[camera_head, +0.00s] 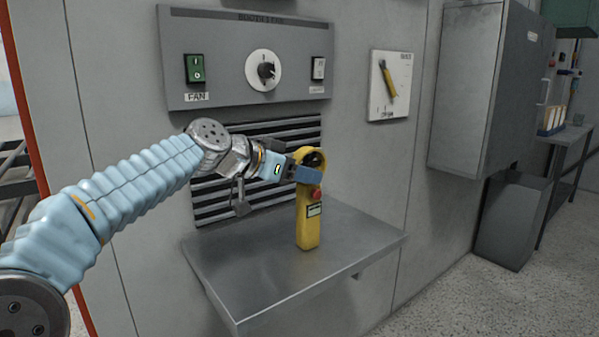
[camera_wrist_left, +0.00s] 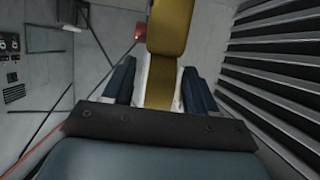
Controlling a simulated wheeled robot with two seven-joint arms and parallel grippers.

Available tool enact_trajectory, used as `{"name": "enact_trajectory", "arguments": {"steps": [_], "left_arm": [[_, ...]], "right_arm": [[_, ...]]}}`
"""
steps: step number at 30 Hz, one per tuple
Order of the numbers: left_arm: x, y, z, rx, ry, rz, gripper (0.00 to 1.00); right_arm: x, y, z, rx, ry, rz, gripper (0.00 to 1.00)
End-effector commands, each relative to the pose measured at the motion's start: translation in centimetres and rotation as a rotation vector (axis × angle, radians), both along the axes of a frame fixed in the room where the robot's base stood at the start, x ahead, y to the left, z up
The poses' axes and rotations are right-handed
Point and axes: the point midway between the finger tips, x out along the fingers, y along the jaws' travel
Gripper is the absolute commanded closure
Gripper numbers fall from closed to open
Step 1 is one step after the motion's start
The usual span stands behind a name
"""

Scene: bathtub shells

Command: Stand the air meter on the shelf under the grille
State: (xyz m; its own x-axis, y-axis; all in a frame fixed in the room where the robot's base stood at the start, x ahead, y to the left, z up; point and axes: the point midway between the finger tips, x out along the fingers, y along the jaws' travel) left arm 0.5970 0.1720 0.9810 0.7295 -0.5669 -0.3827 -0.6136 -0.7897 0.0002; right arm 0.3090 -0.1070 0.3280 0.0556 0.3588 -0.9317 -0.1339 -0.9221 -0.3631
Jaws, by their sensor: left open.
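The yellow air meter (camera_head: 307,228) stands upright on the grey metal shelf (camera_head: 250,278), under and in front of the dark slatted grille (camera_head: 215,203). It has a ring-shaped head, a red button and a small display. My left gripper (camera_head: 306,172) is at the meter's upper part, just below the ring. In the left wrist view the yellow meter (camera_wrist_left: 165,90) lies between the two blue fingers (camera_wrist_left: 158,85); the jaws are open around it. Whether a finger touches it I cannot tell. My right gripper is not in view.
A control panel (camera_head: 215,60) with a green fan switch and a dial is above the grille. A grey cabinet (camera_head: 470,90) is farther right. The shelf around the meter is clear.

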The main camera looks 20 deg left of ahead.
Motion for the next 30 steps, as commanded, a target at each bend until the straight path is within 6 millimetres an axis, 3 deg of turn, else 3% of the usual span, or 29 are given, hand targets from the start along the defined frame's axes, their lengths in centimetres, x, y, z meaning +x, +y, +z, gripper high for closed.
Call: {"name": "enact_trajectory", "arguments": {"steps": [4, 12, 18, 30], "left_arm": [[-1.1, 1.0, 0.8, 0.000, -0.004, 0.002, 0.43], [-5.7, 4.5, 3.2, 0.000, -0.004, 0.002, 0.43], [-8.1, 6.3, 4.5, 0.000, -0.002, 0.001, 0.43], [-8.8, 6.8, 4.8, 0.000, -0.001, -0.001, 0.43]], "right_arm": [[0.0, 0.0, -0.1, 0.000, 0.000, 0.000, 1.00], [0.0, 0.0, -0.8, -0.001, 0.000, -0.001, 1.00], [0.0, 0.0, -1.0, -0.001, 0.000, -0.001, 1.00], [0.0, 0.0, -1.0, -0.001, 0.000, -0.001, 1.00]]}}
